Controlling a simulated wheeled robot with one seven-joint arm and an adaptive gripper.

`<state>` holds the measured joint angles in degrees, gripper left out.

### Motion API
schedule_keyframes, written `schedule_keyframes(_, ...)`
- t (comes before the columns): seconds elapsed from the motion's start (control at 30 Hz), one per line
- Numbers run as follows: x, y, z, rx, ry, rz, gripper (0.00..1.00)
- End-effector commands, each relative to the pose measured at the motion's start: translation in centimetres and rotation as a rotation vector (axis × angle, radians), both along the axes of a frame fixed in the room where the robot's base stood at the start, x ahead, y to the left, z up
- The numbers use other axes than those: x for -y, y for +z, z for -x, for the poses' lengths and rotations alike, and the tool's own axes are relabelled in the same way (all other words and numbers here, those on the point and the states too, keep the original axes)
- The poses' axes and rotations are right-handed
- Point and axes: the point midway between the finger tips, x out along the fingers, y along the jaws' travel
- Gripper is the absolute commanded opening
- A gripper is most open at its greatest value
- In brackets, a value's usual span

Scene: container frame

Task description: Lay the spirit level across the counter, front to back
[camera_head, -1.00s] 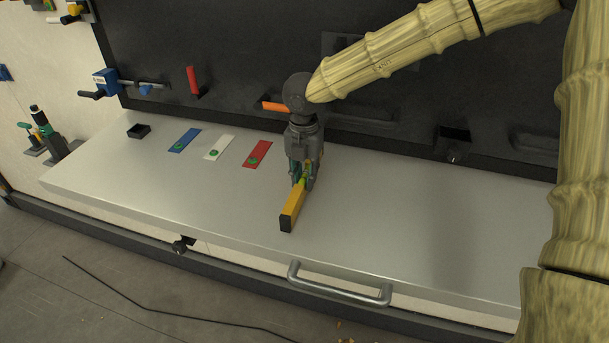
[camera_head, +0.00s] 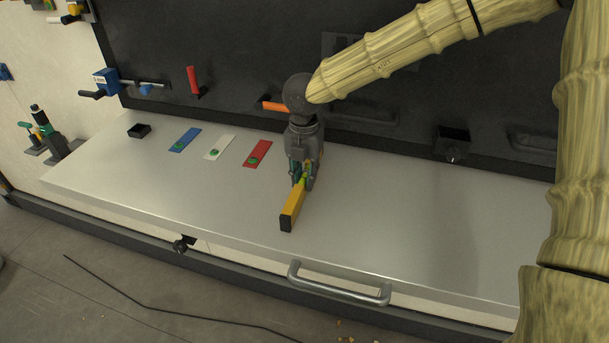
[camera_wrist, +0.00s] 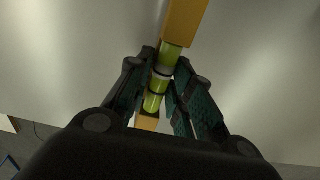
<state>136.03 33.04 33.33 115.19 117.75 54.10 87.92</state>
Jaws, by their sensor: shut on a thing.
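The spirit level is a yellow bar with a black end cap and a green vial section (camera_head: 293,206). It lies along the front-to-back direction of the grey metal counter (camera_head: 400,220), its near end short of the front edge. My gripper (camera_head: 303,183) points down and is shut around the level's green middle part. In the wrist view the green vial (camera_wrist: 156,95) sits between my fingers, with yellow body showing beyond on both sides. The level's far end is hidden behind my gripper. I cannot tell whether its underside touches the counter.
Blue (camera_head: 185,139), white (camera_head: 220,147) and red (camera_head: 257,153) strips, each with a green item, lie left of my gripper. A small black tray (camera_head: 139,131) sits farther left. A handle (camera_head: 340,288) juts from the front. The counter's right side is clear.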

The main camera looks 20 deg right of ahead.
Motion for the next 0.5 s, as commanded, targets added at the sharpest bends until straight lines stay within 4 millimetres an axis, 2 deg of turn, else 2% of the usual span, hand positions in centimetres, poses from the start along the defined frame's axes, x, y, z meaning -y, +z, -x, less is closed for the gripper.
schedule_keyframes(0.5,0.01,-0.8,-0.03,0.001,0.0,0.001,0.0)
